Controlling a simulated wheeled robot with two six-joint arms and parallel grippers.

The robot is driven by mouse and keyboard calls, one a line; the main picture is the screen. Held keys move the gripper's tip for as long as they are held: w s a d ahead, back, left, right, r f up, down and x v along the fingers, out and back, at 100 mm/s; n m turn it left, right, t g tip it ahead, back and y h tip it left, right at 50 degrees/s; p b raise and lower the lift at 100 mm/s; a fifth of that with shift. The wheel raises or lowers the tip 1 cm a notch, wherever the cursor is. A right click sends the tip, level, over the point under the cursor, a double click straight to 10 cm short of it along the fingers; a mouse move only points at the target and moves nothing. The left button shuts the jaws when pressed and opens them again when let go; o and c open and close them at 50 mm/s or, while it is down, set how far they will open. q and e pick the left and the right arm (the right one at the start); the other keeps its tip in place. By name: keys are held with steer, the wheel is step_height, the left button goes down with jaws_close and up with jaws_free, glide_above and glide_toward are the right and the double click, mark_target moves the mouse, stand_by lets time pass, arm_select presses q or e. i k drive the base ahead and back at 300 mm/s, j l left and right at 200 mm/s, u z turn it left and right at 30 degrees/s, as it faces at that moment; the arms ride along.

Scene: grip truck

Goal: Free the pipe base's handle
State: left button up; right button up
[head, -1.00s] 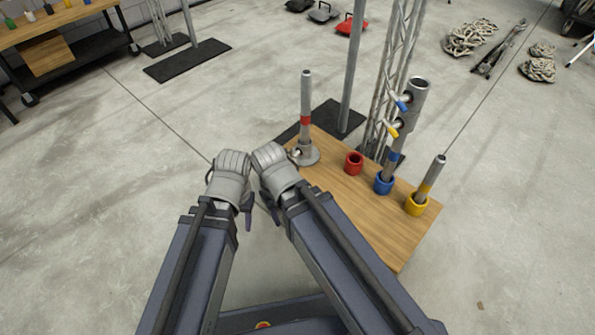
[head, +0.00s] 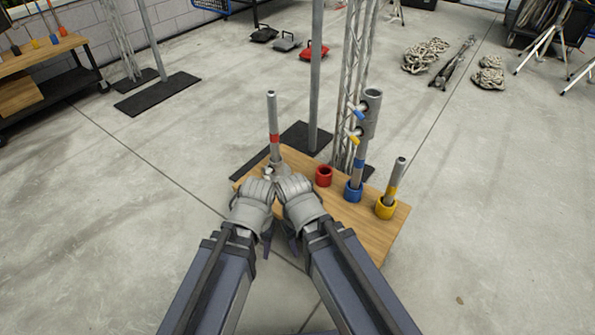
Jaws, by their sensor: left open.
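The pipe base shows as a grey piece (head: 279,164) at the left end of a wooden board (head: 368,232). A grey pipe with a red band (head: 274,120) stands upright in it. My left gripper (head: 262,187) is open, just in front of the base and overlapping it in the picture. My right gripper (head: 291,183) is close beside the left one, also in front of the base; its jaws cannot be made out. The base's lower part and most of its handle are hidden behind the grippers. I cannot tell whether either gripper touches the base.
A red cup (head: 324,177), a blue cup (head: 353,191) holding a pipe, and a yellow cup (head: 385,208) holding a shorter pipe stand on the board. A lattice truss (head: 352,85) and a metal pole (head: 316,75) rise behind.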

mark_target(267, 172)
steer(key=z, duration=3.7)
steer(key=k+j, duration=1.8)
steer(key=k, duration=0.2)
steer(key=k+j, duration=0.9)
steer(key=k, duration=0.15)
steer(key=k+j+z, duration=0.1)
steer(key=k+j, duration=0.85)
steer(key=i, duration=0.45)
